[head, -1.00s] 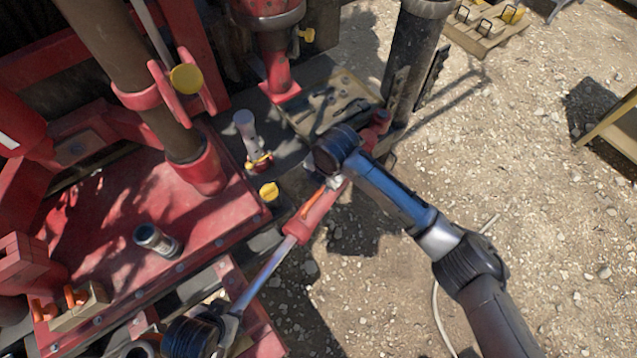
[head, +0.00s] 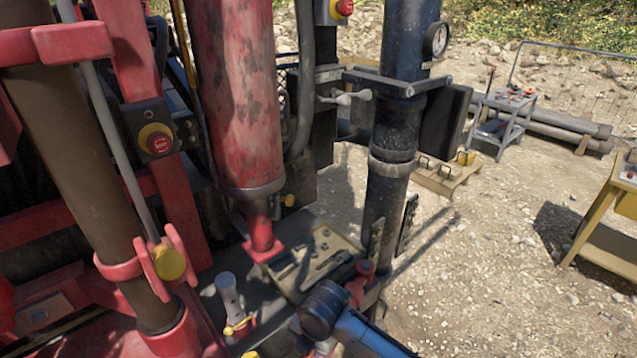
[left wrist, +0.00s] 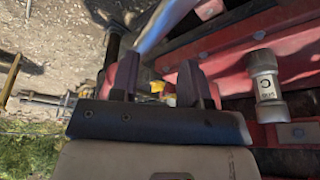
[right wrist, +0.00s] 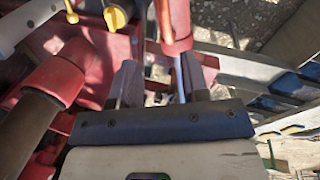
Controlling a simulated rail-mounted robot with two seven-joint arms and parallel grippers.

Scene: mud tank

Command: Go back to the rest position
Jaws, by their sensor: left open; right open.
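My left gripper (left wrist: 157,78) shows in the left wrist view with its two dark fingers apart and no object clearly held. Yellow and red parts (left wrist: 162,90) show beyond its fingers, and a silver cylinder (left wrist: 265,85) is to the right on a red deck. My right gripper (right wrist: 163,80) is open in the right wrist view. A thin silver rod (right wrist: 180,80) from a red cylinder (right wrist: 174,25) shows between its fingers; I cannot tell how far beyond them it is. Neither gripper's fingers show in the head view.
A red rig with a large red cylinder (head: 235,90) fills the left. A dark upright pipe (head: 395,130) stands centrally, beside a tool tray (head: 318,258). A grey cart (head: 503,120) and a yellow table (head: 605,220) stand at right. Gravel between is open.

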